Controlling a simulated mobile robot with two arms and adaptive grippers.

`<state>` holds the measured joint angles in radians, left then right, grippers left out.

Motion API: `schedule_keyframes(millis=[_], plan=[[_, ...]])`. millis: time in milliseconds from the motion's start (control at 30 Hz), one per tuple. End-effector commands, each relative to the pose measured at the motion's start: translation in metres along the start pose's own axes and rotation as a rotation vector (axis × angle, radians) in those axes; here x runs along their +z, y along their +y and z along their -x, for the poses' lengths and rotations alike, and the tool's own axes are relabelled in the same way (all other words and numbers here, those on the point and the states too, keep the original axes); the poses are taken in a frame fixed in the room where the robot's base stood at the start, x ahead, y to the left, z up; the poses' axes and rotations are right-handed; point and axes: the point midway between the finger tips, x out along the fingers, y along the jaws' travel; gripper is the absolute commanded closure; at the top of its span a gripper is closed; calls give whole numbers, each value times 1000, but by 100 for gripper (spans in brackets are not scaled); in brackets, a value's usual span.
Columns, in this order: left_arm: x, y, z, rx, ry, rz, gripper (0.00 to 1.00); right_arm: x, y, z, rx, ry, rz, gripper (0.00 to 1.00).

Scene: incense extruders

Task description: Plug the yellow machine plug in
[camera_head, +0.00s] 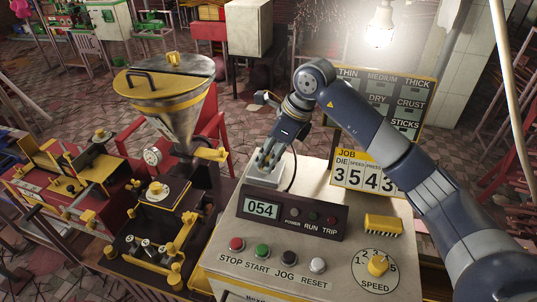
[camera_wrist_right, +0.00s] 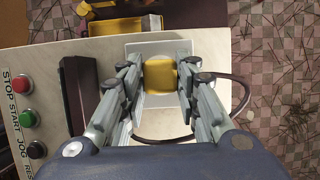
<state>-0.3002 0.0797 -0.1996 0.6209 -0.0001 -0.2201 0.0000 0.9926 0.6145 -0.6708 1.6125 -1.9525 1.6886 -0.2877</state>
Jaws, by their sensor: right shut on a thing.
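My right gripper (camera_head: 262,165) points down at the back left corner of the cream control console (camera_head: 225,250). In the right wrist view, its fingers (camera_wrist_right: 161,82) are shut on the yellow plug (camera_wrist_right: 161,77), one finger on each side. The plug is over a pale grey plate or box (camera_wrist_right: 160,48) at the console's edge. A dark cable (camera_wrist_right: 242,92) loops beside the gripper and runs below it. The fingers hide much of the plug, and I cannot tell whether its prongs are in a socket. My left gripper is not in view.
The console has a dark display box (camera_head: 290,214), several buttons (camera_head: 262,251), a yellow speed knob (camera_head: 378,266) and a yellow brush-like piece (camera_head: 383,224). A hopper machine (camera_head: 170,105) stands to the left. A number sign (camera_head: 365,175) stands behind, near my forearm.

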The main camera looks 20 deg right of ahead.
Motion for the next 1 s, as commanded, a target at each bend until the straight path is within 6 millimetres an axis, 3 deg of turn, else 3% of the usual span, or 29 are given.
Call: schedule_keyframes(millis=[67,100,200,633,1000], plan=[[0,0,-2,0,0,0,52,-1,0,-2,0,0,0,91],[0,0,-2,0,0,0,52,-1,0,-2,-1,0,0,66],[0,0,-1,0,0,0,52,0,0,-1,0,0,0,47],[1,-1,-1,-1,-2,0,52,0,-1,7,-2,-1,0,47],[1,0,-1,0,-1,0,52,0,-1,81,-5,-1,0,47]])
